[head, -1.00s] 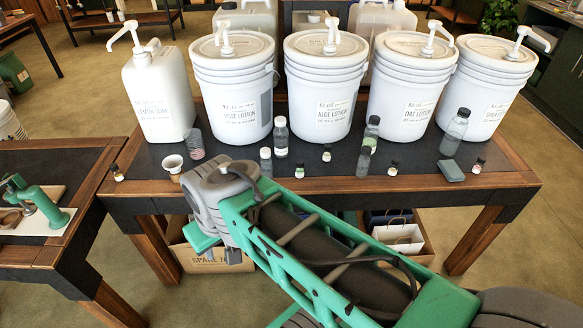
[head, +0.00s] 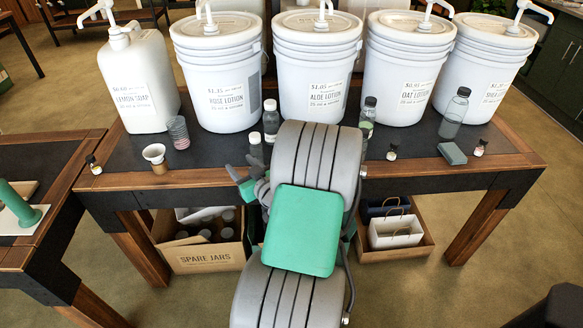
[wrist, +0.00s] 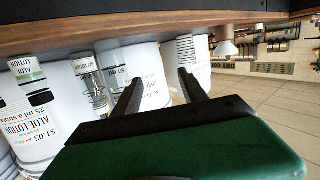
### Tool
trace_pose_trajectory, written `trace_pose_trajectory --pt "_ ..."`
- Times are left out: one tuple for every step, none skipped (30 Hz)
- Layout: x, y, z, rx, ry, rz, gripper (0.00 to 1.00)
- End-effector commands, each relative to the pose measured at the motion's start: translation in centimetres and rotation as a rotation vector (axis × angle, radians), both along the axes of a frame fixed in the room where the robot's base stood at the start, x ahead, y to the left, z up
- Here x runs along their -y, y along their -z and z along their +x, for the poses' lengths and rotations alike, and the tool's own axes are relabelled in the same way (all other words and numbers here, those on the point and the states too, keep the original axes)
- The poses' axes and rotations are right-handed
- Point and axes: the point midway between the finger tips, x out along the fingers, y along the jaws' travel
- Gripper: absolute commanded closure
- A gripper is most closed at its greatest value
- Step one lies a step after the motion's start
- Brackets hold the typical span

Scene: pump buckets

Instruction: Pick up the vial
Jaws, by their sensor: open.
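The frames do not show which is meant. My gripper (wrist: 160,86) is open in the wrist view, with nothing between its fingers. My arm hides part of the tabletop middle.
White pump buckets, such as the rose lotion one (head: 222,85) and the aloe one (head: 318,80), line the back. Crates sit below, including spare jars (head: 205,258).

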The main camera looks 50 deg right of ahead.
Motion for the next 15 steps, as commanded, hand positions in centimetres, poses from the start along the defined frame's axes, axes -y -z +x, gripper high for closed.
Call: trace_pose_trajectory --pt "4.4 1.8 -3.4 0.061 0.153 -0.005 0.5" --pt "6.2 1.9 -5.1 0.089 0.226 -0.015 0.5" --pt "8.1 2.1 -7.1 0.118 0.306 -0.027 0.5" --pt "9.2 2.3 -8.4 0.131 0.355 -0.032 0.5" --pt "10.0 2.4 -9.4 0.142 0.394 -0.037 0.5" --pt "10.7 2.4 -10.2 0.151 0.429 -0.043 0.5" --pt "11.2 2.4 -10.5 0.154 0.445 -0.043 0.5" --pt "11.6 2.3 -10.6 0.156 0.454 -0.045 0.5" --pt "12.0 2.2 -10.3 0.158 0.457 -0.048 0.5" --pt "12.3 2.1 -9.9 0.157 0.456 -0.048 0.5" --pt "12.5 2.1 -9.6 0.159 0.456 -0.048 0.5" --pt "12.8 2.1 -9.3 0.157 0.456 -0.048 0.5" --pt "13.0 2.1 -9.1 0.157 0.455 -0.048 0.5" --pt "13.2 2.0 -8.9 0.158 0.454 -0.048 0.5" --pt "13.5 2.1 -8.6 0.158 0.454 -0.047 0.5"
